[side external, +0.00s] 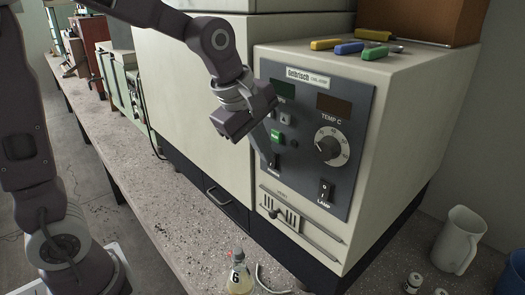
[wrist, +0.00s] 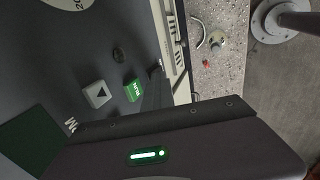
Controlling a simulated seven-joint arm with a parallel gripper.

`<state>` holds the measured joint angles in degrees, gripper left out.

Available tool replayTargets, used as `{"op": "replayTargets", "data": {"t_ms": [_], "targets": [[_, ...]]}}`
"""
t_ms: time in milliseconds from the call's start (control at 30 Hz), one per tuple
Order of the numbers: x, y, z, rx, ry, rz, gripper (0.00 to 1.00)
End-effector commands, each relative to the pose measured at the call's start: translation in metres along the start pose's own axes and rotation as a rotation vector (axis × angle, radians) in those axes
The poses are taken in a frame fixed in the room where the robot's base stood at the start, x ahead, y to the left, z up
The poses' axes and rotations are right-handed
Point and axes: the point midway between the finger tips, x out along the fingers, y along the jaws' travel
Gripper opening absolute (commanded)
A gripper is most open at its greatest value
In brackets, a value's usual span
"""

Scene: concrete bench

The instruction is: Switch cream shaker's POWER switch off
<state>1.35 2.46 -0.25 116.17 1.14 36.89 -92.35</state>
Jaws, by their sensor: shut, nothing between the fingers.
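The cream shaker (side external: 190,80) is a large cream cabinet with a dark control panel (side external: 300,125) on its front. Its POWER switch (side external: 272,161) is a dark rocker at the panel's lower left. Which side of it is pressed is too small to tell. My gripper (side external: 265,138) is shut and empty, just in front of the panel's left side, above the POWER switch. The wrist view shows the gripper's dark body across the bottom, with the panel beyond. I cannot make out the POWER switch clearly there.
A green RUN button (side external: 277,137), also in the wrist view (wrist: 133,90), is close to the gripper. A LAMP switch (side external: 326,191) and TEMP knob (side external: 329,145) are to the right. A flask (side external: 239,275) stands on the bench (side external: 165,225). Screwdrivers (side external: 350,47) lie on top.

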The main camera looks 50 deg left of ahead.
Motion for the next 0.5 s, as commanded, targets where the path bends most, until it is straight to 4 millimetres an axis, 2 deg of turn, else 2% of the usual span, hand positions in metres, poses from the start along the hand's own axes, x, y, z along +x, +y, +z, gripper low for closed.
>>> {"op": "replayTargets", "data": {"t_ms": [200,500], "targets": [[-0.0094,0.0058,0.0,0.0,0.0,0.007,0.0],[-0.0109,0.0033,0.0,0.0,0.0,0.005,0.0]]}}
